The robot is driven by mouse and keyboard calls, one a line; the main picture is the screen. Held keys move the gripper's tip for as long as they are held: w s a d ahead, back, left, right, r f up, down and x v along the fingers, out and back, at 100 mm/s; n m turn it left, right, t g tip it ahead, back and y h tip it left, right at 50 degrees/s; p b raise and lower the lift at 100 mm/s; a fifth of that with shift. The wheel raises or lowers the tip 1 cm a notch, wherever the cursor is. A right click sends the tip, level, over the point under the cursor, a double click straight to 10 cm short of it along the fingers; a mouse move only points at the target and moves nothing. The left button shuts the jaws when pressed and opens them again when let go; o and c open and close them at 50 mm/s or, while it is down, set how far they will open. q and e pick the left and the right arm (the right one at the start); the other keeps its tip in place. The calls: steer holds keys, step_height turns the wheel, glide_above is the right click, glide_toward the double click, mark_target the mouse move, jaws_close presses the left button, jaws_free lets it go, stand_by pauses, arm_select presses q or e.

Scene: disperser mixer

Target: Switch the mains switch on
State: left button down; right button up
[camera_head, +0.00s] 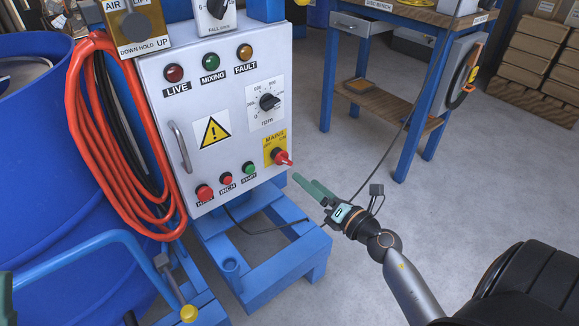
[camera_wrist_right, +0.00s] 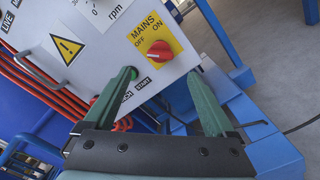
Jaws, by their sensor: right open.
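The mains switch (camera_head: 281,157) is a red rotary knob on a yellow plate marked MAINS, OFF and ON, at the lower right of the grey control panel. In the right wrist view the knob (camera_wrist_right: 159,51) lies just beyond the fingertips, between their lines. I cannot tell surely which label it points to. My right gripper (camera_head: 306,180) is open and empty, to the lower right of the switch and apart from it. Its two green fingers also show in the right wrist view (camera_wrist_right: 162,76). A dark green sliver at the head view's left edge may be my left gripper.
The panel (camera_head: 202,118) also carries an rpm dial (camera_head: 268,102), lamps, a handle (camera_head: 180,147) and red and green push buttons. Orange hose (camera_head: 95,150) hangs left of it. A blue frame (camera_head: 285,262) stands below.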

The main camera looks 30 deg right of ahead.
mark_target(287, 164)
steer(key=w, duration=0.8)
steer(key=shift+w+a+b, duration=0.15)
steer(key=shift+a+b, duration=0.15)
steer(key=shift+a, duration=0.05)
steer(key=c, duration=1.4)
